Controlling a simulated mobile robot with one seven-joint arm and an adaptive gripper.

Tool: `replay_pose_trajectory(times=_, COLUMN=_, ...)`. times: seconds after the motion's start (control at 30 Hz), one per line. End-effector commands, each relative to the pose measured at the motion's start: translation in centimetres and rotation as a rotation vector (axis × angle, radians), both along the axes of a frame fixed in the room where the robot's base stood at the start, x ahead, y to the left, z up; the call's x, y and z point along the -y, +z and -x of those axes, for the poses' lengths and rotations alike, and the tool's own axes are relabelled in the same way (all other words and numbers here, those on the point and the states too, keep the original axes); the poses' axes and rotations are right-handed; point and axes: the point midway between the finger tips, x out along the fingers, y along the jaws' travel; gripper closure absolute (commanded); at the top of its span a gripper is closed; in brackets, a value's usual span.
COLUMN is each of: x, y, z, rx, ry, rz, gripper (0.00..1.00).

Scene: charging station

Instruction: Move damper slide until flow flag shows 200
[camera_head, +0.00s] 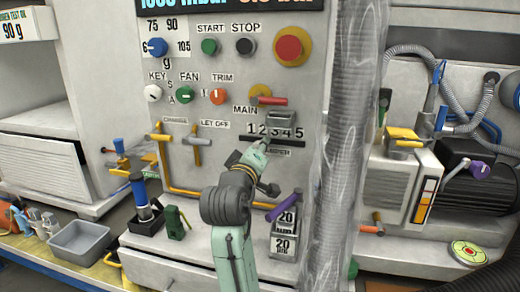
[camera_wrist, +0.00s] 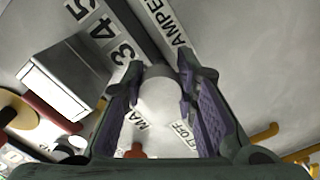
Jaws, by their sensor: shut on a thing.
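The damper slide is a dark horizontal slot (camera_head: 287,141) in the grey panel, under the numbers 1 to 5 (camera_head: 275,131). A DAMPER label below it is partly covered by my gripper. My gripper (camera_head: 258,148) is at the left part of the slot, near the 1 and 2. In the wrist view, my gripper (camera_wrist: 165,115) is shut on a pale rounded knob (camera_wrist: 160,98), its purple pads on both sides. The slot (camera_wrist: 143,25) runs up from this knob, beside the 3, 4 and 5. I cannot make out a flow flag reading 200.
A grey box (camera_head: 281,118) sticks out just above the scale, also close in the wrist view (camera_wrist: 62,78). A red-handled lever (camera_head: 268,100) is above it. A ribbed clear hose (camera_head: 345,150) hangs to the right. A T-handle (camera_head: 196,143) is to the left.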

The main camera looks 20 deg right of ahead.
Motion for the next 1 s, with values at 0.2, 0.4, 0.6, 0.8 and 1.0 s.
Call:
replay_pose_trajectory(times=0.2, x=0.2, y=0.6, z=0.2, rx=0.014, ry=-0.004, rz=0.006, gripper=1.00)
replay_pose_trajectory(times=0.4, x=0.3, y=0.8, z=0.3, rx=0.016, ry=-0.005, rz=0.007, gripper=1.00)
replay_pose_trajectory(times=0.6, x=3.0, y=1.0, z=2.1, rx=0.016, ry=-0.010, rz=0.006, gripper=1.00)
replay_pose_trajectory(times=0.8, x=4.8, y=0.9, z=3.4, rx=0.017, ry=-0.007, rz=0.008, gripper=1.00)
replay_pose_trajectory(times=1.0, x=4.8, y=0.9, z=3.4, rx=0.018, ry=-0.005, rz=0.009, gripper=1.00)
